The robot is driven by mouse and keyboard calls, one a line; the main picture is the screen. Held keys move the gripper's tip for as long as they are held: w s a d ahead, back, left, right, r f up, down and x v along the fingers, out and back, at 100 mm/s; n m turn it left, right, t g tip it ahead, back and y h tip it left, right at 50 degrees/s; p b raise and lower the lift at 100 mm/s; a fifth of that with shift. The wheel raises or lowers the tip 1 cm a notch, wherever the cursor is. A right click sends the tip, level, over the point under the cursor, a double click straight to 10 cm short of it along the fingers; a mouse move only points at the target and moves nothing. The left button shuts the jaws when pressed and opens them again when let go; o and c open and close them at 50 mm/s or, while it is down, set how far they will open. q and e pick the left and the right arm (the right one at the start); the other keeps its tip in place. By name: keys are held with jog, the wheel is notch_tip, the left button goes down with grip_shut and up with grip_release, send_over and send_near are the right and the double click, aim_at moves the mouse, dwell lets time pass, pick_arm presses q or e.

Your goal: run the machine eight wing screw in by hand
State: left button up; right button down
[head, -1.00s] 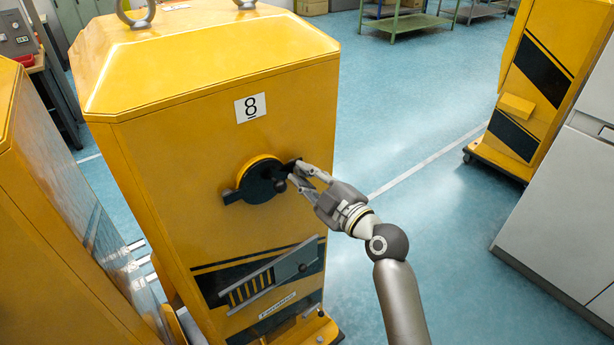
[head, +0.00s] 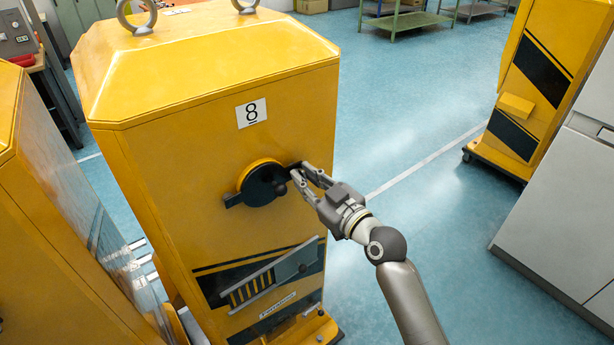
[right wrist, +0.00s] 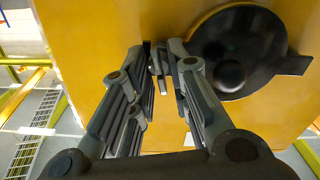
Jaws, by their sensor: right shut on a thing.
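The machine eight (head: 215,135) is a yellow cabinet with a white plate marked 8 (head: 252,112). On its front face is the wing screw (head: 262,186), a black disc with a knob and two flat wings, set at a round yellow collar (head: 245,172). Its wings slant, left end lower and right end higher. My right gripper (head: 298,173) is shut on the right-hand wing. In the right wrist view the wing screw (right wrist: 235,52) is beside the fingers (right wrist: 165,65), which hide the gripped wing; the other wing points right. My left gripper is out of view.
Below the screw is a grey slanted slide bar (head: 270,275) on black stripes. Another yellow machine (head: 50,220) stands close at the left. A yellow machine (head: 540,90) and a pale grey cabinet (head: 570,190) stand at the right. The blue floor between is free.

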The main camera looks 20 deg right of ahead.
jog(key=m+p, duration=0.2)
jog(key=m, duration=0.3)
jog(key=shift+m, duration=0.3)
jog(key=m+p, duration=0.1)
jog(key=m, duration=0.3)
jog(key=m+p, duration=0.1)
jog(key=m, duration=0.4)
jog(key=m+p, duration=0.1)
jog(key=m, duration=0.3)
jog(key=shift+w+d+f+m+p, duration=0.1)
jog(key=shift+f+m+p, duration=0.2)
jog(key=shift+p, duration=0.1)
jog(key=shift+m, duration=0.4)
dwell(0.8)
jog(key=c, duration=1.6)
grip_release()
jog(key=shift+c, duration=0.2)
jog(key=shift+s+d+r, duration=0.1)
jog(key=shift+s+d, duration=0.1)
jog(key=shift+d, duration=0.05)
jog(key=shift+s, duration=0.1)
